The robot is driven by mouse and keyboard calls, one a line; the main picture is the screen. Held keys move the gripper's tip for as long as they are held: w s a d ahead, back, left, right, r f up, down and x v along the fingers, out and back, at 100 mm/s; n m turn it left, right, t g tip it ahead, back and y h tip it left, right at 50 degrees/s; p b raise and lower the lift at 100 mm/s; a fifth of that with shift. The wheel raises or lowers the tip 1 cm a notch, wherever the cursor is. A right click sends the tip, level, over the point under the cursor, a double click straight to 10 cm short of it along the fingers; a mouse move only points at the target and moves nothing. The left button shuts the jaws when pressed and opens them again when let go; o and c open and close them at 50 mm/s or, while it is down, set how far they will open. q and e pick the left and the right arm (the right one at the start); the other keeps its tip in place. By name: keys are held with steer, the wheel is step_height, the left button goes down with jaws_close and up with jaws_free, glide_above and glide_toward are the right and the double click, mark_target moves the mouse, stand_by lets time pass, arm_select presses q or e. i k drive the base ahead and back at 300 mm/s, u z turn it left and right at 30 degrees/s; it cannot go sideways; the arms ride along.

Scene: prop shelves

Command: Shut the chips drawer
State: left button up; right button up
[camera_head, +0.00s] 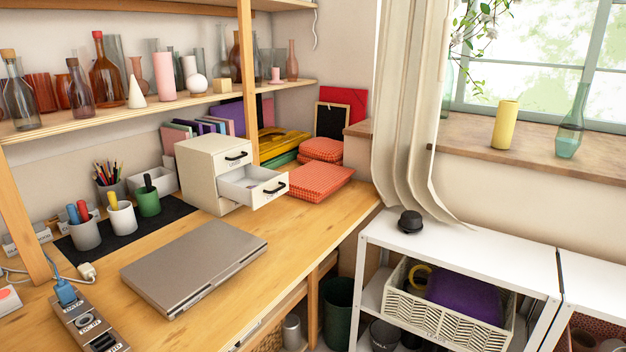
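A small cream drawer cabinet (203,182) stands on the wooden desk, against the back shelves. Its lower drawer (262,191) is pulled out to the right, with a black handle on its white front. Its upper drawer (232,155) is shut. The inside of the lower drawer shows pale and its contents are too small to tell. I cannot read any label on the drawers. Neither of my grippers shows in the head view.
A closed grey laptop (195,262) lies on the desk (290,237) in front of the cabinet. Red checked folded cloths (318,182) lie close to the open drawer's right. Cups with pens (122,217) stand on a dark mat at left. The desk's front right is clear.

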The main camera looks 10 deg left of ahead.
mark_target(232, 185)
steer(key=u, duration=0.5)
steer(key=k, duration=0.6)
steer(key=u, duration=0.3)
steer(key=i, duration=1.1)
steer(key=z, duration=0.9)
